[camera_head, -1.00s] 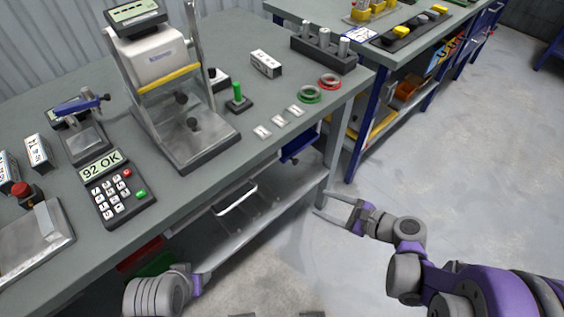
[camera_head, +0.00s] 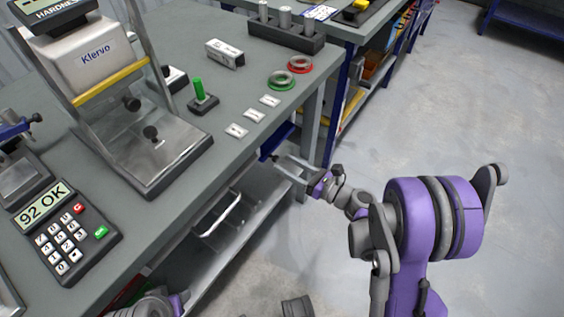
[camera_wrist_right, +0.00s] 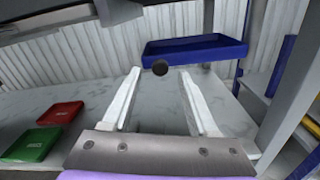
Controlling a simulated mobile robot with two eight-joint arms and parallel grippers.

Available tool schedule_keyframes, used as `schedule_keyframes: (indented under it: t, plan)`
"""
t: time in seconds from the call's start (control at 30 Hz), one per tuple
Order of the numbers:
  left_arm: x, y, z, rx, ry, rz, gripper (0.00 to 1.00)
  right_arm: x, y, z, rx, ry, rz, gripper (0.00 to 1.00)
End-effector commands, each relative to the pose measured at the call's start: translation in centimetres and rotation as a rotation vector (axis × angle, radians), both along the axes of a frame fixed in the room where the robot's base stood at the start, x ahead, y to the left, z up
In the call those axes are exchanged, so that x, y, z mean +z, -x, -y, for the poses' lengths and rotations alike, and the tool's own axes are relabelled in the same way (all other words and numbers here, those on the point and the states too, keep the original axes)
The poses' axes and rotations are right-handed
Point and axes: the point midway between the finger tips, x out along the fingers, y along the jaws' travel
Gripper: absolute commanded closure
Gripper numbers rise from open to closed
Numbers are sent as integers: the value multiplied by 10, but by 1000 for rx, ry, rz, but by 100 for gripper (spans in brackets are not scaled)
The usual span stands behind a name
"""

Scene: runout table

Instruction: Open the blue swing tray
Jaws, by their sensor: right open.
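The blue swing tray (camera_head: 277,141) shows partly under the table's right end in the head view; the tabletop hides the rest. In the right wrist view the tray (camera_wrist_right: 195,50) is ahead, with a round dark knob (camera_wrist_right: 160,67) at its lower front edge. My right gripper (camera_head: 283,166) is just below and beside the tray, its fingers apart. In the wrist view the knob appears between the fingertips of this gripper (camera_wrist_right: 160,75); I cannot tell whether they reach around it.
A table leg (camera_head: 312,112) stands right of the tray. A lower shelf (camera_head: 235,240) with a wire-handled drawer or basket (camera_head: 218,215) lies beneath. Red (camera_wrist_right: 62,113) and green (camera_wrist_right: 30,145) bins sit at left in the wrist view. The floor at right is clear.

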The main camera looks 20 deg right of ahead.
Motion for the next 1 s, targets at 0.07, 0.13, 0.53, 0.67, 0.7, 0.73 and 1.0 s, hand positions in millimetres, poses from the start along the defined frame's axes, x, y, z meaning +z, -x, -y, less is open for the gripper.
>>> schedule_keyframes:
  t: [0.07, 0.13, 0.53, 0.67, 0.7, 0.73, 1.0]
  plan:
    - [-1, 0, 0, 0, 0, 0, 50, 0, -8, -7, 1, 0, 0, 41]
    - [-2, 0, 0, 0, 0, 0, 50, 0, -13, -11, 2, -1, 0, 41]
    - [-2, 0, 0, 0, 0, -1, 50, 0, -18, -13, -1, 0, 0, 44]
    - [-2, 0, 0, 0, 0, 0, 50, 0, -18, -13, -1, 0, 0, 68]
    - [-2, 0, 0, 0, 0, 0, 50, 0, -18, -13, -1, 0, 0, 75]
    - [-2, 0, 0, 0, 0, 0, 50, 0, -18, -13, -1, 0, 0, 80]
    - [-2, 0, 0, 0, 0, -1, 50, 0, -18, -13, -1, 0, 0, 100]
